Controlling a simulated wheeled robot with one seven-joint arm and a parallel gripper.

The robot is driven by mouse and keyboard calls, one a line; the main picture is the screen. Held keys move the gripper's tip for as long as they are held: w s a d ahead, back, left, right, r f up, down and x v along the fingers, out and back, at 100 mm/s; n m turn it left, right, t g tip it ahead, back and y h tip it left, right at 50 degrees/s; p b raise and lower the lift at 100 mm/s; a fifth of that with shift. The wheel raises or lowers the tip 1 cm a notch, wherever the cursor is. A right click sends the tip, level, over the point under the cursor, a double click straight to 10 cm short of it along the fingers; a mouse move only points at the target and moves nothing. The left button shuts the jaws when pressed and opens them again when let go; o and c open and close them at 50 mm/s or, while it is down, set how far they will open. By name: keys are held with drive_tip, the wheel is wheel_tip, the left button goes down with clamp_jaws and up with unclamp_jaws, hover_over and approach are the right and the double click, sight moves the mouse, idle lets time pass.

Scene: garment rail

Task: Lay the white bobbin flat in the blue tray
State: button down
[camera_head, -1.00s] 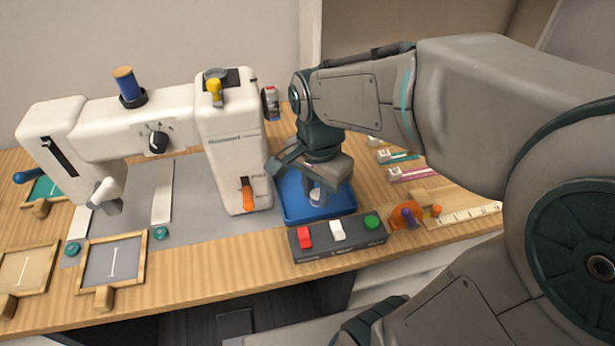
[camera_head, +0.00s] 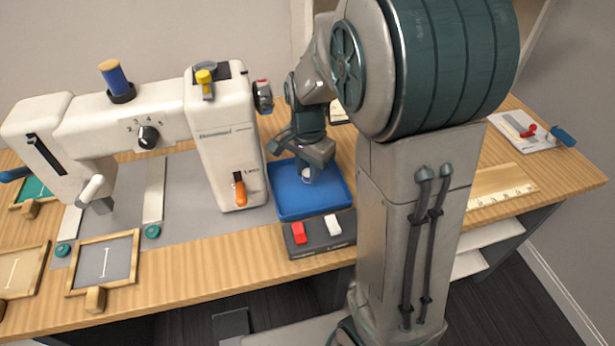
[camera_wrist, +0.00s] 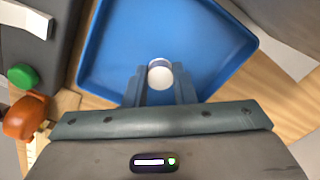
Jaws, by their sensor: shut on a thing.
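The white bobbin (camera_wrist: 160,75) is between my gripper's fingertips in the wrist view, its round end facing the camera. My gripper (camera_wrist: 160,88) is shut on it, over the blue tray (camera_wrist: 112,40). In the head view the tray (camera_head: 290,205) lies on the table to the right of the sewing machine. There my gripper (camera_head: 308,172) points down over the tray, and only a small pale part of the bobbin shows below it. I cannot tell whether the bobbin touches the tray floor.
The white sewing machine (camera_head: 222,150) stands close to the left of the tray. A dark switch box (camera_head: 320,240) with red and white switches sits in front of it. In the wrist view a green button (camera_wrist: 22,76) and an orange thing (camera_wrist: 25,117) are at the left.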

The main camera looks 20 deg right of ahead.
drive_tip(key=shift+f, duration=1.25)
drive_tip(key=shift+f, duration=0.2)
drive_tip(key=c, duration=1.2)
unclamp_jaws()
